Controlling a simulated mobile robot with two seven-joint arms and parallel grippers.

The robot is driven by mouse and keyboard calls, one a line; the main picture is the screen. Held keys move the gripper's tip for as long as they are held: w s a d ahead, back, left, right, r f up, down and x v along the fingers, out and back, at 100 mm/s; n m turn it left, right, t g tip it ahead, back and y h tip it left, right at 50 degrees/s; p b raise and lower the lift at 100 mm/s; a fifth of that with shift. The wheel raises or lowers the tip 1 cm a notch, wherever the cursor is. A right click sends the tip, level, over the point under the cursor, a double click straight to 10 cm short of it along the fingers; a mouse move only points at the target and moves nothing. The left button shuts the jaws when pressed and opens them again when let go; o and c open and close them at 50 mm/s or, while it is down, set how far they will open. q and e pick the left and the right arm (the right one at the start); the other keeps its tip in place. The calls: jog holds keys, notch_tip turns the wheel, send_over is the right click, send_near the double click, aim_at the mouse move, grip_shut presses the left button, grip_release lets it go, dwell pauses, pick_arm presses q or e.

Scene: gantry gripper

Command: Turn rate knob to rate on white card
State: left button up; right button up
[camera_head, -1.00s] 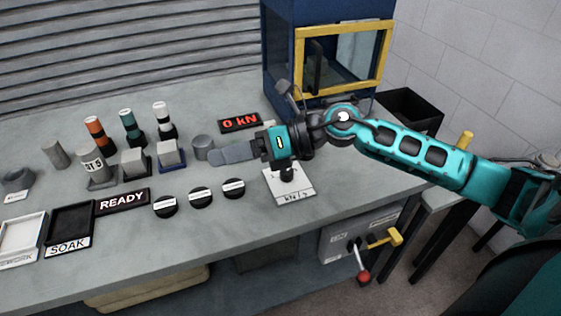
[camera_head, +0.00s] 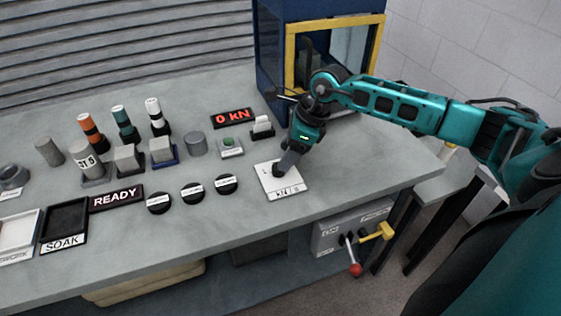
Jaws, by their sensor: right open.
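The rate knob (camera_head: 278,172) is dark and sits on a white plate (camera_head: 287,192) marked kN/s, near the front right of the bench. My right gripper (camera_head: 287,163) is open and points down at the knob. Its grey finger is right at the knob and hides part of it and of the plate's dial marks. I cannot tell whether finger and knob touch. A small white card (camera_head: 262,125) stands upright in a holder behind the gripper; its writing is too small to read. My left gripper is not in view.
A red "0 kN" display (camera_head: 234,116) and a green button (camera_head: 230,145) stand left of the gripper. Three black discs (camera_head: 192,192) lie in a row to the left. A yellow-framed blue machine (camera_head: 268,60) stands behind. Coloured cylinders and blocks fill the left side.

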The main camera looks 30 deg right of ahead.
jog(key=shift+x, duration=2.25)
